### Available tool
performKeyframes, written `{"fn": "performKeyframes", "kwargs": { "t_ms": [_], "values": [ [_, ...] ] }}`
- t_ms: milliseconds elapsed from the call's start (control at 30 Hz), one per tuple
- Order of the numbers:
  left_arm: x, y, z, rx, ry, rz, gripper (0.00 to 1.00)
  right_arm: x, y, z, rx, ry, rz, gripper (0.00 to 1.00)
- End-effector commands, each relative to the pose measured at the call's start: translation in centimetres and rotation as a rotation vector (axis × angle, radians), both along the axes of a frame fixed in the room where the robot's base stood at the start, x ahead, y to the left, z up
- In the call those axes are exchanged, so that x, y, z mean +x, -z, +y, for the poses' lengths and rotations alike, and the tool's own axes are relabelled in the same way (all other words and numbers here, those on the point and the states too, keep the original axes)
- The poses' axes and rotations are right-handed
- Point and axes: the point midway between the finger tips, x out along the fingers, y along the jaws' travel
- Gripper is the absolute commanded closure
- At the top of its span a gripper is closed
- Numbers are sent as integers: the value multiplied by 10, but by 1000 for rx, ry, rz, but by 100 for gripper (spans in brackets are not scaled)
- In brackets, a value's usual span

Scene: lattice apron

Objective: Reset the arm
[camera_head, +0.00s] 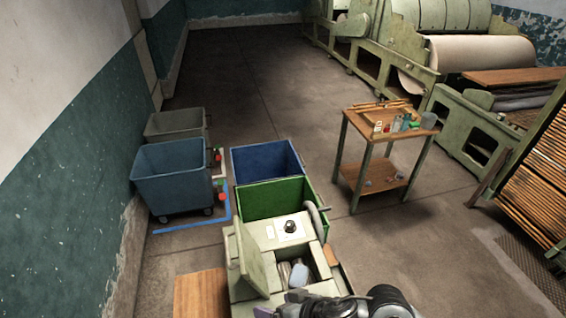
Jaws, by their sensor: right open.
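My right arm comes in at the bottom edge of the head view, in front of the pale green machine (283,232). My right gripper (268,311) is at the arm's left end, low in the picture and partly cut off by the frame edge. It is open, and I see nothing held in it. It is close to the machine's near side; I cannot tell whether they touch. My left gripper is not in view.
Behind the machine stand a green bin (270,197) and a blue bin (262,160). A blue wheeled cart (175,175) and a grey cart (172,124) stand by the left wall. A wooden-topped table (362,122) holds small items.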

Motion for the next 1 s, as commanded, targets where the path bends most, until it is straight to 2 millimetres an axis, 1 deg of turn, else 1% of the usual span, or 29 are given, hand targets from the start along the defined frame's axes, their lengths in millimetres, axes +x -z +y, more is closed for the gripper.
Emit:
{"fn": "performKeyframes", "kwargs": {
  "t_ms": [33,100,167,233,267,367,400,467,500,567,600,700,800,833,900,1000],
  "values": [
    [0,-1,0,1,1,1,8,-7,-5,10,27,7,-50,14],
    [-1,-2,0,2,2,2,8,-8,-14,12,35,36,-132,14],
    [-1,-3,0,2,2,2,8,-9,-19,7,24,77,-187,14],
    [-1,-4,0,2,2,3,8,-10,-21,-7,-11,133,-227,14],
    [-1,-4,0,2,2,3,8,-11,-21,-15,-32,159,-239,14],
    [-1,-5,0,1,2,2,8,-20,-12,-50,-125,244,-235,14],
    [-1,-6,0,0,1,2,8,-26,-7,-67,-170,274,-219,14],
    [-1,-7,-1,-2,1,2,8,-39,5,-94,-242,310,-180,14],
    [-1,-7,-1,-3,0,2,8,-49,12,-111,-287,329,-147,14],
    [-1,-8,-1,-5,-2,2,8,-67,24,-136,-355,348,-90,14],
    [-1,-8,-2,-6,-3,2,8,-80,32,-152,-396,353,-47,14],
    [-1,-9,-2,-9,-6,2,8,-113,48,-185,-479,354,54,14],
    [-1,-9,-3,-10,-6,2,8,-141,58,-207,-533,342,137,14],
    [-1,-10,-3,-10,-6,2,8,-148,60,-212,-544,338,156,14],
    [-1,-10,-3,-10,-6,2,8,-160,64,-221,-564,329,191,14],
    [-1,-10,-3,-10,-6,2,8,-170,66,-227,-578,322,218,14]
  ]
}}
